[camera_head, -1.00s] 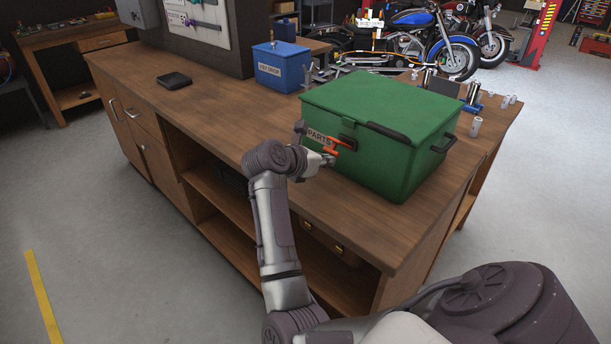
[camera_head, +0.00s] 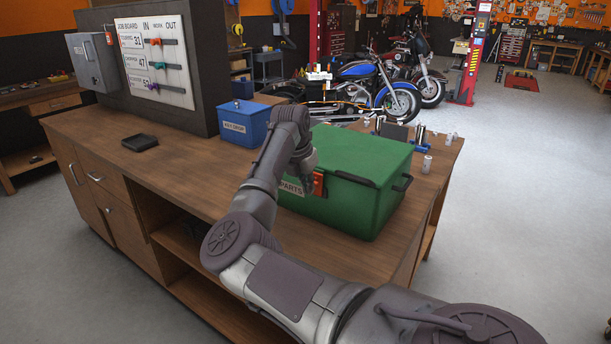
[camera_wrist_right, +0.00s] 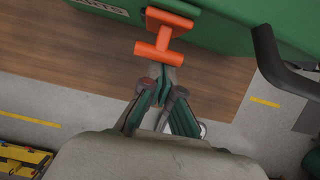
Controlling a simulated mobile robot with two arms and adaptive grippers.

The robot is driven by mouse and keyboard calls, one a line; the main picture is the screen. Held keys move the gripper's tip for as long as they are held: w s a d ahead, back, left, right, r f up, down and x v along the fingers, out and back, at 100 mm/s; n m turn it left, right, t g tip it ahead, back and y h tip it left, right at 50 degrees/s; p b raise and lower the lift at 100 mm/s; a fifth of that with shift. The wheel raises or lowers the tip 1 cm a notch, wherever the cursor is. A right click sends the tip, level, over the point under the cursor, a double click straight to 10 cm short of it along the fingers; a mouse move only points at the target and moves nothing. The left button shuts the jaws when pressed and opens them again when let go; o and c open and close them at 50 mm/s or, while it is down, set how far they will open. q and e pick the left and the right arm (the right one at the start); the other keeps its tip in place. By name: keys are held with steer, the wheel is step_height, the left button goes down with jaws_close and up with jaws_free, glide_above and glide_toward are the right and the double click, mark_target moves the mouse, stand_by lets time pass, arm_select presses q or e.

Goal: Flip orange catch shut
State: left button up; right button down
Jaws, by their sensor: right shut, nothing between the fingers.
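The orange catch (camera_head: 319,183) is on the front of the green parts box (camera_head: 352,205), beside its PARTS label. In the right wrist view the catch (camera_wrist_right: 163,36) is a T-shaped piece lying across the box's edge, with its near bar pointing toward my fingers. My left gripper is not in view.
The box stands on a wooden workbench (camera_head: 185,170). A blue box (camera_head: 243,125) stands behind my arm, and a black tray (camera_head: 139,142) lies to the left. Small metal parts (camera_head: 422,135) stand behind the green box. A black handle (camera_wrist_right: 275,60) sticks out at the box's side.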

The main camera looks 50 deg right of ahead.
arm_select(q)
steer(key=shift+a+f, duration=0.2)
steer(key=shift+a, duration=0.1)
arm_select(e)
steer(key=shift+d+r, duration=0.3)
steer(key=shift+r, duration=0.05)
steer(key=shift+r, duration=0.15)
arm_select(q)
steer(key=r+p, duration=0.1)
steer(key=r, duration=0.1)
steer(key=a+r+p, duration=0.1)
steer(key=p, duration=0.1)
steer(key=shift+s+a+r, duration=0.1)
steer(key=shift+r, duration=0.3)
arm_select(e)
steer(key=v, duration=0.9)
steer(key=shift+w+r, duration=0.15)
steer(key=shift+r, duration=0.15)
steer(key=shift+d, duration=0.1)
